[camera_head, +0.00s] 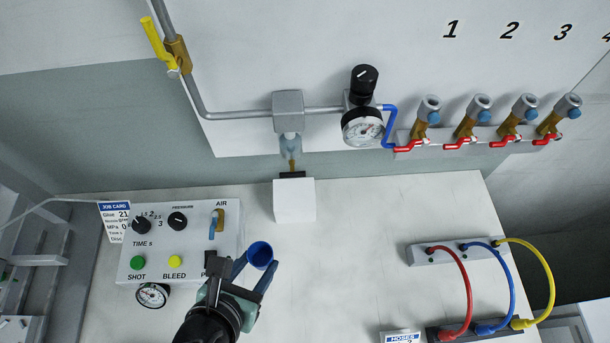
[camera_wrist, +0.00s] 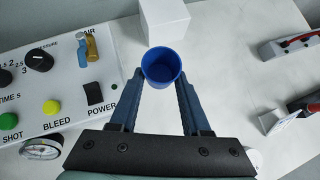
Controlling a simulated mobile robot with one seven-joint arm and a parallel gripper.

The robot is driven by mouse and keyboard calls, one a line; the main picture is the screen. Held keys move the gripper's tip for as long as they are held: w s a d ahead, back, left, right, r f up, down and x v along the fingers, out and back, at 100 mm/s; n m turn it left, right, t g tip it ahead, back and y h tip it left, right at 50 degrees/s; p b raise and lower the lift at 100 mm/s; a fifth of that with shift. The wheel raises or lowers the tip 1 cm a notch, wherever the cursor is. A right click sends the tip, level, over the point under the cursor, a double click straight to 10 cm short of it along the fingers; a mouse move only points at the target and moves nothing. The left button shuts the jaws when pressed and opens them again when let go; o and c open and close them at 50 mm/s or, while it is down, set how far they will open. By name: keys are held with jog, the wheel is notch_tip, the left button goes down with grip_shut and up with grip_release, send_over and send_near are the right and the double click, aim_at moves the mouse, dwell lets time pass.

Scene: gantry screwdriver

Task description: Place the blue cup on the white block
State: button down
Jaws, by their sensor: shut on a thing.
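The blue cup (camera_head: 260,252) is held between the fingertips of my gripper (camera_head: 255,268), with its open mouth facing up toward the camera. In the wrist view the cup (camera_wrist: 161,66) sits between both blue fingers of the gripper (camera_wrist: 160,80). The white block (camera_head: 294,200) stands on the table, beyond the cup and a little to the right. In the wrist view the white block (camera_wrist: 165,20) is just behind the cup, apart from it in the head view. The cup's lower part is partly hidden by the fingers.
A control box (camera_head: 185,245) with knobs and buttons stands left of my gripper. Red, blue and yellow hoses (camera_head: 510,285) stand at the right. The table (camera_head: 365,225) between is clear.

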jog(key=w+d, duration=0.2)
jog(key=w, duration=0.3)
jog(key=w+d, duration=0.2)
jog(key=w, duration=0.3)
jog(key=w+d, duration=0.2)
jog(key=w, duration=0.3)
jog(key=shift+w+d, duration=0.1)
jog(key=shift+w, duration=0.1)
jog(key=shift+f+b, duration=0.3)
jog(key=shift+f, duration=1.45)
jog(key=shift+f, duration=0.1)
jog(key=shift+c, duration=1.8)
grip_release()
jog(key=shift+r, duration=0.2)
jog(key=p+v, duration=0.2)
jog(key=v, duration=1)
